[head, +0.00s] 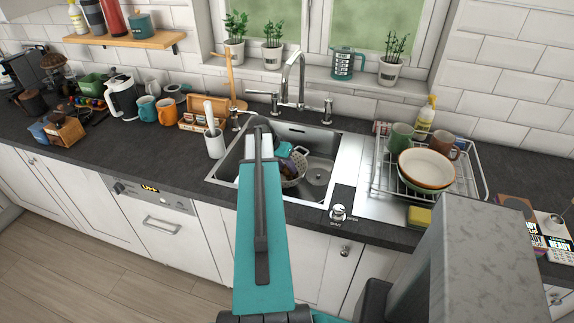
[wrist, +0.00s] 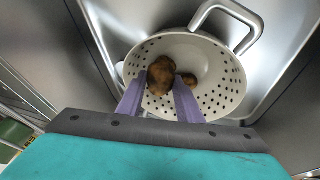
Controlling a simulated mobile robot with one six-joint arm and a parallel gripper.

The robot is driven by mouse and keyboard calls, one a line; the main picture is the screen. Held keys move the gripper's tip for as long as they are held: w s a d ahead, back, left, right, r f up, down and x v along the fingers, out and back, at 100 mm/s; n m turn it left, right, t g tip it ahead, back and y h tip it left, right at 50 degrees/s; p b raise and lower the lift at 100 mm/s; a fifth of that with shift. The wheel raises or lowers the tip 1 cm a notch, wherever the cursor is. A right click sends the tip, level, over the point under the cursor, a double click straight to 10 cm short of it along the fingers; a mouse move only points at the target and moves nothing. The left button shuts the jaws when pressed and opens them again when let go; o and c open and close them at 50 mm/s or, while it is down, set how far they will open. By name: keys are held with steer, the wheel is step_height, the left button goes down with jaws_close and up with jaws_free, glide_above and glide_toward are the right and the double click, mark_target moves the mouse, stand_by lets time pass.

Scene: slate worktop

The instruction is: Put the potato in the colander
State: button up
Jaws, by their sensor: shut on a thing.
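The colander (wrist: 215,72) is a pale grey bowl with rows of holes and a loop handle. It sits in the sink, and in the head view the colander (head: 299,181) is partly hidden by my arm. My gripper (wrist: 160,88) has its two purple fingers over the near side of the colander, pointing into it. The fingers are shut on a brown, lumpy potato (wrist: 160,72), which shows against the inside of the bowl. I cannot tell whether it touches the bowl. A smaller brown thing (wrist: 189,79) shows inside the colander, to the right of the potato.
The steel sink (head: 325,141) surrounds the colander, with a tall tap (head: 299,75) behind it. A dish rack (head: 470,185) with bowls and mugs stands to the right. A white utensil holder (head: 214,145) stands at the sink's left edge. Mugs and a kettle (head: 122,97) are further left.

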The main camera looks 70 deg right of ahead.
steer(key=shift+f, duration=0.3)
steer(key=shift+f+b, duration=0.3)
steer(key=shift+f, duration=0.15)
steer(key=o, duration=1.1)
steer(key=shift+r, duration=0.15)
steer(key=shift+r+p, duration=0.4)
steer(key=shift+p, duration=0.05)
steer(key=shift+b+v, duration=1.45)
steer(key=shift+v, duration=4.5)
